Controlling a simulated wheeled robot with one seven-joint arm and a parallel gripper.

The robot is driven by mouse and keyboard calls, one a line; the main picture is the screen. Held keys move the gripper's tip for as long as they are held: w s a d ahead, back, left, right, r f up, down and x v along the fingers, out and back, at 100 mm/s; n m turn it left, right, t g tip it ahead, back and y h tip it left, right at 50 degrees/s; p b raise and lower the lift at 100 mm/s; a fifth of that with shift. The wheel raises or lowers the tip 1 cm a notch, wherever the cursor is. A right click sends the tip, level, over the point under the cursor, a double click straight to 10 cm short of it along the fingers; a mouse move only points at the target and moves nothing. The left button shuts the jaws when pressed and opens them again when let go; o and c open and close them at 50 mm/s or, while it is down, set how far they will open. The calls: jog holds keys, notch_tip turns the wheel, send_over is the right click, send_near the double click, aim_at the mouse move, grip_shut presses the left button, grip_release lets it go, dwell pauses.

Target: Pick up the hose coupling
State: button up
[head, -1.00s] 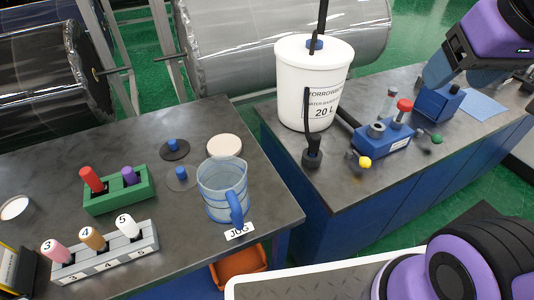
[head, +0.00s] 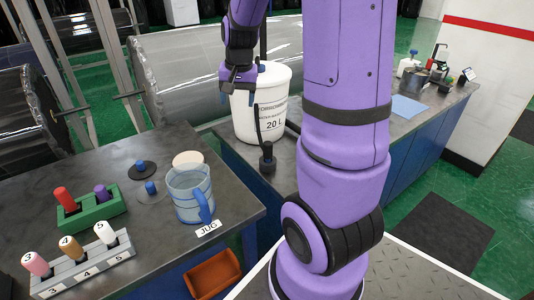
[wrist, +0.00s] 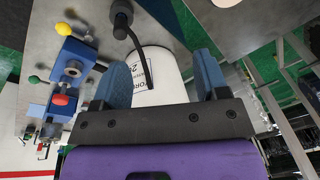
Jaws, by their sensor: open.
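The hose coupling is most likely the black fitting (head: 267,158) at the end of the black hose, on the right bench just in front of the white bucket (head: 246,122). It also shows at the top edge of the wrist view (wrist: 122,12). My gripper (head: 240,90) is in front of the bucket's upper part in the head view, apart from the fitting. In the wrist view its two blue fingers are spread, with nothing held between them; the bucket and hose show behind the gap.
A blue valve block (wrist: 75,62) with coloured knobs stands on the same bench; my arm hides it in the head view. The left bench holds a blue jug (head: 188,196), a green rack (head: 92,213) and a grey numbered rack (head: 85,268). An orange bin (head: 212,274) is below.

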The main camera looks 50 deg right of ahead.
aim_at(268, 151)
jog(key=d+f+m, duration=0.1)
jog(key=d+f, duration=0.3)
jog(key=f, duration=0.1)
jog(key=d+f+m+g, duration=0.1)
jog(key=d+f+m, duration=0.1)
jog(key=d+f, duration=0.2)
jog(key=d+f+m, duration=0.1)
jog(key=d+f, duration=0.3)
jog(key=f, duration=0.1)
jog(key=shift+d+f+g, duration=0.25)
jog(key=shift+f+g, duration=0.15)
jog(key=shift+m, duration=0.3)
notch_tip(268, 151, down, 5)
jog(key=shift+s+d+f, duration=0.1)
jog(key=shift+d+f, duration=0.05)
jog(key=shift+f, duration=2.85)
jog(key=c, duration=0.9)
